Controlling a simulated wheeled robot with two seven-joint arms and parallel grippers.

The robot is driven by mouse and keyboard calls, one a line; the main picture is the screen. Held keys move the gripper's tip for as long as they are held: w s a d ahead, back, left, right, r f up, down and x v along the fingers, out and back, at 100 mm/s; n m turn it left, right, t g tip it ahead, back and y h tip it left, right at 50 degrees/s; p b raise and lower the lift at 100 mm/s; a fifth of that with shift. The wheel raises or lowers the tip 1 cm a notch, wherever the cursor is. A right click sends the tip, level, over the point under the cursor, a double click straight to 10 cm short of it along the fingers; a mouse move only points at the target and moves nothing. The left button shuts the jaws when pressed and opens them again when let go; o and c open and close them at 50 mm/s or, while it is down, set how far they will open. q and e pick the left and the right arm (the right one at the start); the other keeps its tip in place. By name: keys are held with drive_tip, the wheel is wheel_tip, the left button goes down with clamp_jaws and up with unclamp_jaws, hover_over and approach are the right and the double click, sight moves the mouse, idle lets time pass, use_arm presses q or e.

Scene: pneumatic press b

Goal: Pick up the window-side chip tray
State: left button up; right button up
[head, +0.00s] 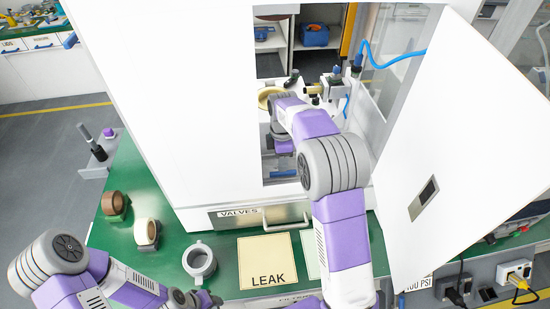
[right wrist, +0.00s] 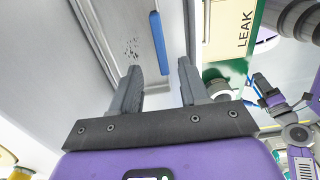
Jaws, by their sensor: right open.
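My right arm reaches into the open front of the white press cabinet (head: 160,90). My right gripper (right wrist: 158,78) is open, with nothing between its fingers in the right wrist view. Beyond the fingertips lies a pale grey tray (right wrist: 128,22) with dark specks on it and a blue bar (right wrist: 158,42) along one edge. The bar is apart from the fingers. A blue strip (head: 285,173) shows low in the opening in the head view, below my right wrist. My left gripper (head: 205,300) is at the bottom edge, near a grey ring-shaped part; its jaws are unclear.
The cabinet's white door (head: 470,130) stands open at the right. A VALVES drawer (head: 262,215) is below the opening. On the green bench are a LEAK mat (head: 265,260), tape rolls (head: 146,232) and a grey ring part (head: 199,261). A yellow round part (head: 268,96) is inside the cabinet.

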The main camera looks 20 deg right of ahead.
drive_tip(key=f, duration=0.2)
drive_tip(key=f+b, duration=0.1)
drive_tip(key=f, duration=0.4)
drive_tip(key=shift+s+d+f, duration=0.2)
drive_tip(key=shift+d, duration=0.1)
clamp_jaws()
